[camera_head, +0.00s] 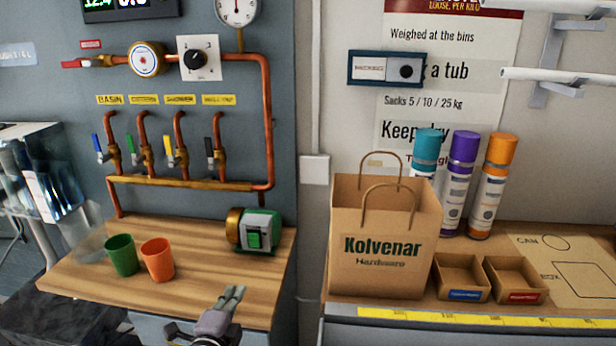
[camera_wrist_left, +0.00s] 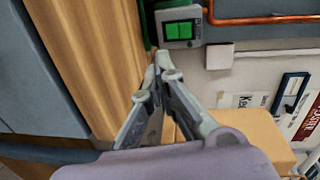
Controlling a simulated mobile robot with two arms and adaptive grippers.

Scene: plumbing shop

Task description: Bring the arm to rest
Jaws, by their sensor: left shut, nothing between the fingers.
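My left gripper (camera_head: 232,294) shows at the bottom middle in the head view, over the front edge of the wooden counter (camera_head: 205,305). Its fingers are together with nothing between them. My right gripper is not in view.
A green cup (camera_head: 122,255) and an orange cup (camera_head: 158,259) stand on the left counter, with the pump (camera_head: 256,230) at its back right. A paper bag (camera_head: 380,240), spray cans (camera_head: 490,190) and two small boxes (camera_head: 461,277) stand on the right counter.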

